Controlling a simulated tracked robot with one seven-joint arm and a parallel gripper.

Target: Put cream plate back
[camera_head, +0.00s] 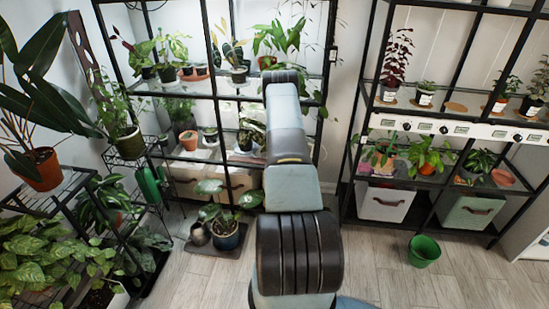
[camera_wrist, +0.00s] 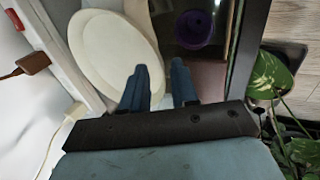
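The cream plate (camera_wrist: 112,45) shows in the wrist view as a large pale oval, upper left of centre. My gripper (camera_wrist: 160,66) is open, with its two dark blue fingers apart and nothing visibly held between them. The left finger overlaps the plate's lower right edge in the picture; I cannot tell whether it touches. The right finger is clear of the plate, over a brown and dark area. In the head view my arm reaches toward the back shelf and hides the gripper. I cannot make out the plate there.
A purple round thing (camera_wrist: 193,29) lies beyond the right finger. A green leaf (camera_wrist: 270,76) is at the right of the wrist view.

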